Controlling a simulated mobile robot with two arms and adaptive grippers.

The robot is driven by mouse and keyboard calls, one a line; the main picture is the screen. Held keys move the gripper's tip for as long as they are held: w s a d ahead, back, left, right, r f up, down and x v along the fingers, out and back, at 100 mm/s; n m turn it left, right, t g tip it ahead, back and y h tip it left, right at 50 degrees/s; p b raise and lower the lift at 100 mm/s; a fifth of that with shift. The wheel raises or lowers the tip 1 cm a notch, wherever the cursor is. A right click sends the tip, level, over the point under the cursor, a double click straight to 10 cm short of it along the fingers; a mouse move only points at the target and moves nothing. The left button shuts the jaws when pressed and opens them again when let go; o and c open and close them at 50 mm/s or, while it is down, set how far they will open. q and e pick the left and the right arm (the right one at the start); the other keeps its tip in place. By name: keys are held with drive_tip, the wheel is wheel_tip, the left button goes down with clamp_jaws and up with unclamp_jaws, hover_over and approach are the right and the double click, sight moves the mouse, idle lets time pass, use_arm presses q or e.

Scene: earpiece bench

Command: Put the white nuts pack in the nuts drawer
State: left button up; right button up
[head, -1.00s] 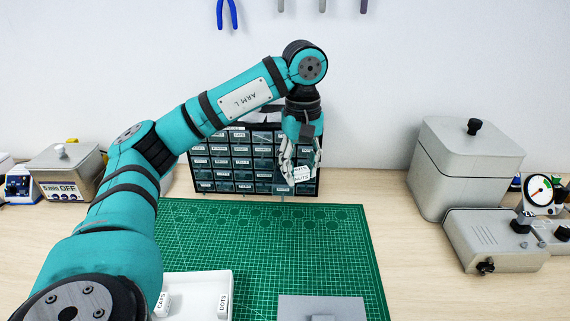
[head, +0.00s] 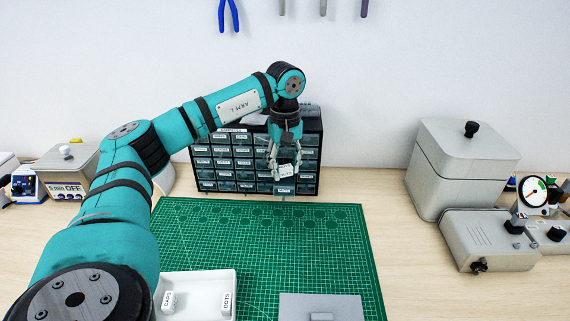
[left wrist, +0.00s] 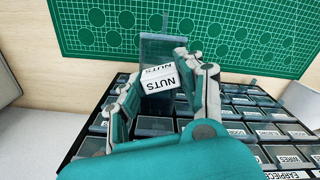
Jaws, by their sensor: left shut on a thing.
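The white nuts pack (head: 286,171), a small box marked NUTS, is held in my left gripper (head: 285,167) in front of the drawer cabinet (head: 229,187). In the left wrist view the pack (left wrist: 158,79) sits between the two fingers, tilted, with its label showing. Below it, one drawer (left wrist: 163,50) sticks out of the cabinet toward the green mat. The pack overlaps the near part of this drawer, and I cannot tell whether they touch. The drawer's own label is hidden. My right gripper is not in view.
A white tray (head: 204,280) with packs marked CAPS and DOTS stands on the green mat (head: 270,240). A grey plate (head: 345,305) lies at the mat's front. Grey machines stand at right, and a 5 MIN OFF box (head: 62,178) at left. The mat's middle is clear.

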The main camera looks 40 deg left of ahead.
use_arm(q)
drive_tip(key=shift+f, duration=0.6)
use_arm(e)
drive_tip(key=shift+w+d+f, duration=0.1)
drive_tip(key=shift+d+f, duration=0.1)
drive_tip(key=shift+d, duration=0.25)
use_arm(q)
drive_tip(key=o, duration=0.9)
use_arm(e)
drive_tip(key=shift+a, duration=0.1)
use_arm(q)
drive_tip(key=shift+r, duration=0.1)
